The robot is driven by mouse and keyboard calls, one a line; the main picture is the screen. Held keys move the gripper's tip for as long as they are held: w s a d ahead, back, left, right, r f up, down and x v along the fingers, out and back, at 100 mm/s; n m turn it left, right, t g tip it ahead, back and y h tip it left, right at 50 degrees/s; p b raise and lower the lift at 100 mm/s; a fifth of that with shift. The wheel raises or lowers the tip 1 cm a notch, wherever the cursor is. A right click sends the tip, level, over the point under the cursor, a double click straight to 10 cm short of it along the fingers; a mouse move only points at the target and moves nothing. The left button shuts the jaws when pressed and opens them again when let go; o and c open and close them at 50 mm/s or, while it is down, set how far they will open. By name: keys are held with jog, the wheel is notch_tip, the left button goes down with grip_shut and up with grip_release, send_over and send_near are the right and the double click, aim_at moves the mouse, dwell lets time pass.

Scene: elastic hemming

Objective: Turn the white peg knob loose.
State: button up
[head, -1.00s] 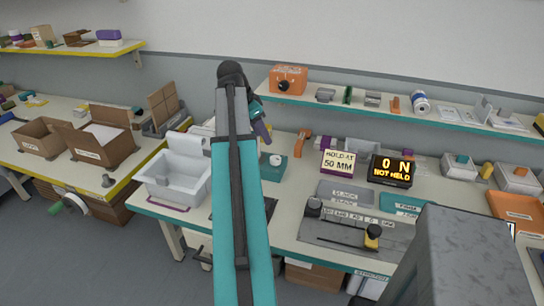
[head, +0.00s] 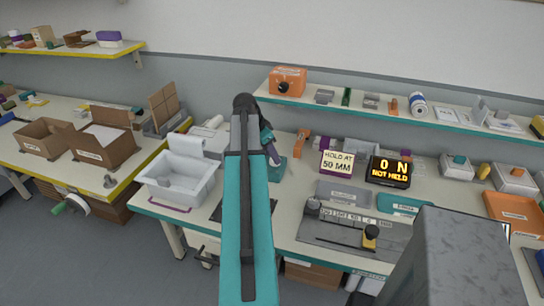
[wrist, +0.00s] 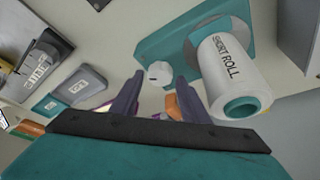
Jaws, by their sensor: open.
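The white peg knob (wrist: 159,71) is small and faceted in the wrist view. It lies between the two purple fingertips of my gripper (wrist: 158,77), with a gap visible on each side. My gripper is open; whether the fingertips reach down to the knob's depth I cannot tell. A teal plate (wrist: 165,42) extends behind the knob. In the head view my gripper (head: 273,155) is over the teal base (head: 278,171), and I cannot make out the knob there.
A white roll marked SHORT ROLL (wrist: 228,72) with a teal core is close to the right finger in the wrist view. A white bin (head: 180,180) stands left of my arm. A display reading 0 N, NOT HELD (head: 390,172) and a HOLD AT 50 MM sign (head: 338,163) stand to the right.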

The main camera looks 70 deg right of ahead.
jog(key=shift+x, duration=1)
jog(key=c, duration=0.8)
